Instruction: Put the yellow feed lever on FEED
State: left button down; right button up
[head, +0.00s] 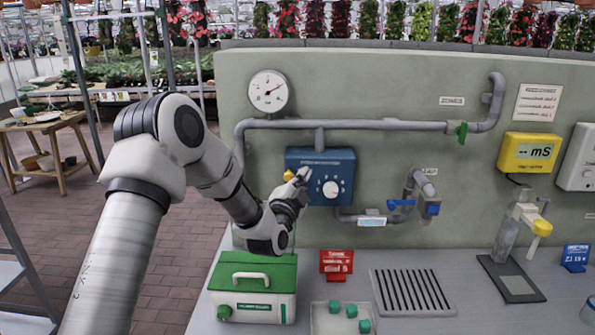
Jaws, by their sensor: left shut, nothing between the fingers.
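A small yellow lever end (288,175) shows at the left edge of the blue control box (330,160) on the wall panel. Its markings are too small to read, and my gripper covers part of this area. My left gripper (303,174) is shut and empty, with its tips in front of the left part of the box, close beside the yellow piece. I cannot tell whether they touch. A white round knob (331,189) sits on the box front, just right of my gripper. Another yellow part (541,228) is on the grey stand device at the right. My right gripper is not in view.
Grey pipes with a green valve handle (462,131) and a blue valve (401,203) run along the panel. A green-lidded case (253,272), a red sign (336,262), a tray of green cubes (320,325) and a slotted grate (410,291) occupy the counter below.

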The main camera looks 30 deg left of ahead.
pick_arm(q)
jog(key=a+p, duration=0.1)
jog(key=w+a+f, duration=0.1)
jog(key=a+f+p, duration=0.1)
jog(key=shift+w+a+p, duration=0.15)
jog(key=shift+a+p, duration=0.15)
